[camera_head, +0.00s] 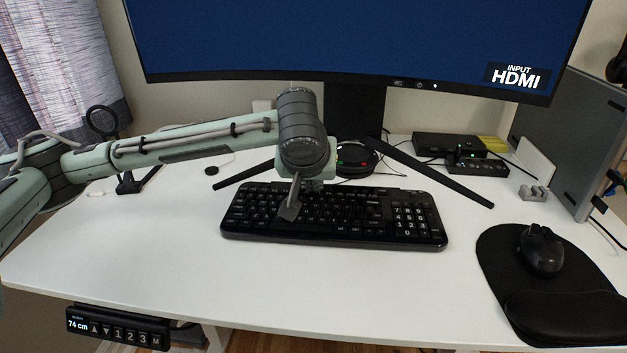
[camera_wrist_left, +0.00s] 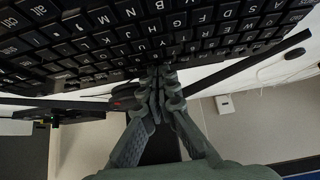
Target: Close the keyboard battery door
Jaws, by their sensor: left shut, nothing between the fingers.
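The black keyboard (camera_head: 345,217) lies on the white desk in the head view, number pad at its right end. Its keys (camera_wrist_left: 150,30) fill the top of the left wrist view. My left gripper (camera_head: 290,208) is over the left-middle part of the keyboard, pointing down at its rear portion. In the left wrist view its fingertips (camera_wrist_left: 160,78) are together and empty, at the keyboard's rear edge. I cannot tell whether they touch it. The battery door cannot be made out in either view; the gripper covers part of the rear edge. My right gripper is not in view.
A monitor (camera_head: 350,40) stands behind the keyboard, its dark stand legs (camera_head: 440,180) spreading beside it. A mouse (camera_head: 541,250) lies on a black mat (camera_head: 500,270) at the right. Small black boxes (camera_head: 449,147) sit at the back right. The desk's front left (camera_head: 130,250) is clear.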

